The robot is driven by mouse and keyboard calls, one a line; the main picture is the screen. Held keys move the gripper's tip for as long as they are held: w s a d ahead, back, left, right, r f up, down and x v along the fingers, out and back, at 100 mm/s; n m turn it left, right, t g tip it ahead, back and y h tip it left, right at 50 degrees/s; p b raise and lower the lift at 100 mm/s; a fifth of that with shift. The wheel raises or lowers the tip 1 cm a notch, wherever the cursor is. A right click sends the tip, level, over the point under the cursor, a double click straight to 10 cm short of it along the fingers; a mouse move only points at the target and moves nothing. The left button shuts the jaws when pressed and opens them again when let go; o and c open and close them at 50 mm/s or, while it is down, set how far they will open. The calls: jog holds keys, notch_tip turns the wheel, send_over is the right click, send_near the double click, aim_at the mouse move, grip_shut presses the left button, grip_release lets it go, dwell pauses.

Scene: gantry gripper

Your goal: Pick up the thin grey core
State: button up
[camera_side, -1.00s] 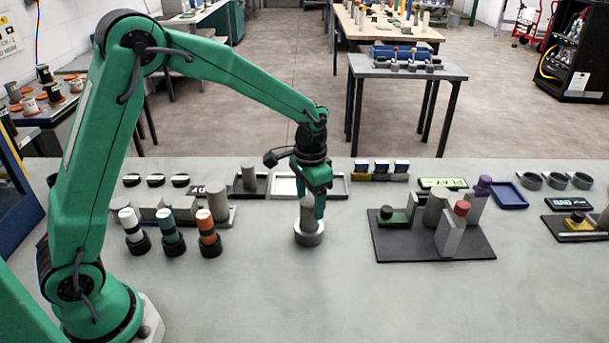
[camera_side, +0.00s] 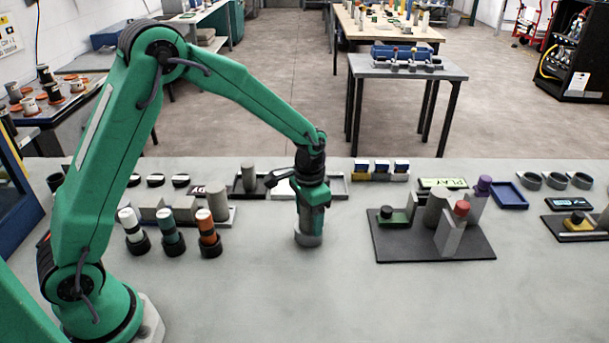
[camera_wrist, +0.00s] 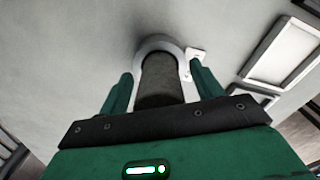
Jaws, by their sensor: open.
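The thin grey core (camera_wrist: 160,82) stands in a light grey ring-shaped holder (camera_side: 309,240) on the bench. In the side view my gripper (camera_side: 312,222) is down over the core and hides most of it. In the wrist view the core stands between the two green fingers of my gripper (camera_wrist: 160,85). Gaps show on both sides of the core, so the fingers are open around it and not closed on it. The holder's rim (camera_wrist: 150,43) shows beyond the core in the wrist view.
Three banded cylinders (camera_side: 172,233) in black cups stand to the left. A dark board (camera_side: 430,248) with grey blocks and cylinders lies to the right. White-framed trays (camera_side: 338,188) lie behind. The bench in front of the holder is clear.

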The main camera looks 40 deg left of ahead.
jog(key=c, duration=1.3)
jog(key=shift+c, duration=0.2)
jog(key=shift+r, duration=0.1)
jog(key=shift+r, duration=0.75)
notch_tip(320, 180, up, 2)
jog(key=shift+r, duration=0.2)
jog(key=s+d+r, duration=0.7)
jog(key=d, duration=0.2)
jog(key=shift+d, duration=0.2)
